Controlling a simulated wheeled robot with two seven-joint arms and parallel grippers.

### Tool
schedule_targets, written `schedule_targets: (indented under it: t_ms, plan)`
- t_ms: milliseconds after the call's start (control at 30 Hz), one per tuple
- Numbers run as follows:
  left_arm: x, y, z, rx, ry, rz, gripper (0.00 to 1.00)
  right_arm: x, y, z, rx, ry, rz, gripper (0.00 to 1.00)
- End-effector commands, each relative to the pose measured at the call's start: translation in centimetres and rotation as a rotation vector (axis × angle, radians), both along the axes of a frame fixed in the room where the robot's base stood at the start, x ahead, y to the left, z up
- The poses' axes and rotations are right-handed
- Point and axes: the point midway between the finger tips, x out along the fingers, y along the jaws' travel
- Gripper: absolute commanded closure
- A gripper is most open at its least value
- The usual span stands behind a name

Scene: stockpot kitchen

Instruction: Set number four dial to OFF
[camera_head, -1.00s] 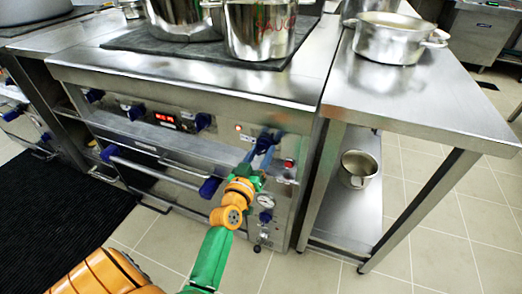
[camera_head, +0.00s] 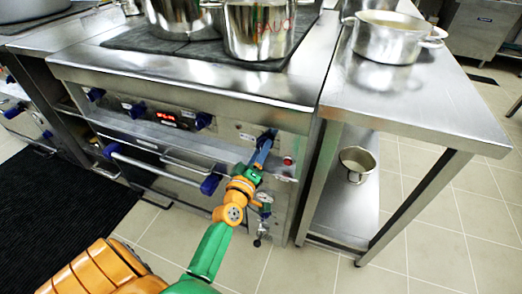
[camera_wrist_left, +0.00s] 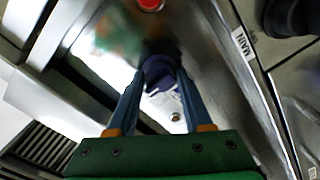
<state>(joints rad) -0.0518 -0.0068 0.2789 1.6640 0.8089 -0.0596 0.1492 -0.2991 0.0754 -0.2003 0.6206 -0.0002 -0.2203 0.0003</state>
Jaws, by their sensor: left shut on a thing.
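The dial (camera_head: 270,133) is a dark blue knob, the fourth from the left along the steel range's front panel. Its number cannot be read in the head view. My left gripper (camera_head: 264,144) reaches up to it from below, with blue fingers on the knob. In the left wrist view the dial (camera_wrist_left: 159,70) sits between the two fingertips of my left gripper (camera_wrist_left: 160,76), which is shut on it. A pale marked plate shows behind it; its marks are too blurred to read. My right gripper is not in view.
Other blue knobs (camera_head: 203,121) and a red display (camera_head: 166,116) line the panel to the left. A red button (camera_head: 287,161) is close on the right. An oven handle (camera_head: 155,167) runs below. Pots (camera_head: 258,32) stand on top. A steel table (camera_head: 425,100) adjoins on the right.

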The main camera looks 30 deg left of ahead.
Motion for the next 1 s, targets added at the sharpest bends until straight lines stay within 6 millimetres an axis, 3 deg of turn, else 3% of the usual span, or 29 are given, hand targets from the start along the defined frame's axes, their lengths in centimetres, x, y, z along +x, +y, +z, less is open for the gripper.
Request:
schedule_targets:
  t_ms: [567,600,667,1000]
  plan:
    - [0.0,0.0,0.0,-0.026,-0.006,0.0,1.0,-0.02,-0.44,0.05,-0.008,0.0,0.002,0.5]
    - [0.0,0.0,0.0,-0.026,-0.006,0.0,0.39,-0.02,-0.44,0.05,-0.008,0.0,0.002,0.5]
    - [0.0,-0.01,-0.01,-0.026,-0.006,0.0,0.23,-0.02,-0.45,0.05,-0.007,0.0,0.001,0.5]
    - [-0.29,-0.07,-0.03,-0.025,-0.004,0.0,0.2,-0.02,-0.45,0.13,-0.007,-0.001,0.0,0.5]
